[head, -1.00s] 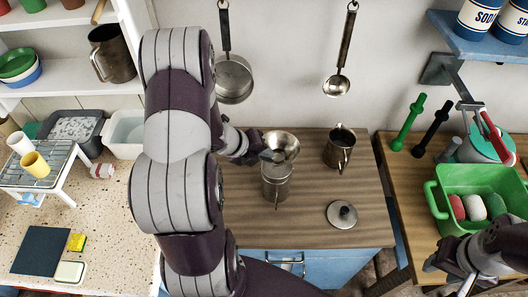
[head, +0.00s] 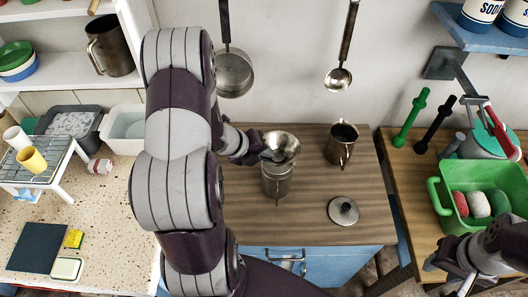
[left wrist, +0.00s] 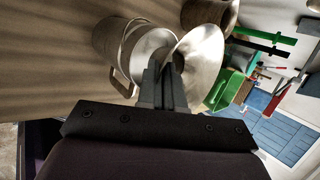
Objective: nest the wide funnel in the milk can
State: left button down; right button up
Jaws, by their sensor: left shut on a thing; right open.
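The wide funnel (head: 284,146) is a shiny metal cone, mouth up, right over the milk can (head: 277,184). My left gripper (head: 268,155) is shut on the funnel's left side. The milk can is a grey metal can with a handle, upright on the wooden top. The left wrist view shows the funnel (left wrist: 202,62) beside the fingers and the can (left wrist: 108,42) close by at the can's mouth end. I cannot tell whether the spout is inside the can. My right gripper (head: 450,268) is open and empty at the lower right.
A metal jug (head: 341,145) stands right of the can. A round lid (head: 343,211) lies in front of the jug. A pan (head: 233,74) and a ladle (head: 338,78) hang on the wall behind. A green basin (head: 447,205) stands on the right table.

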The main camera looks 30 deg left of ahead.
aim_at(277, 181)
pick_arm(q)
jog(key=shift+f+b, duration=0.35)
jog(key=shift+f, duration=0.25)
jog(key=shift+f, duration=0.1)
jog(key=shift+f+b, duration=0.7)
dwell(0.4)
jog(key=c, duration=1.3)
grip_release()
jog(key=shift+o, duration=0.5)
jog(key=shift+s+d, duration=0.1)
jog(key=shift+s, duration=0.05)
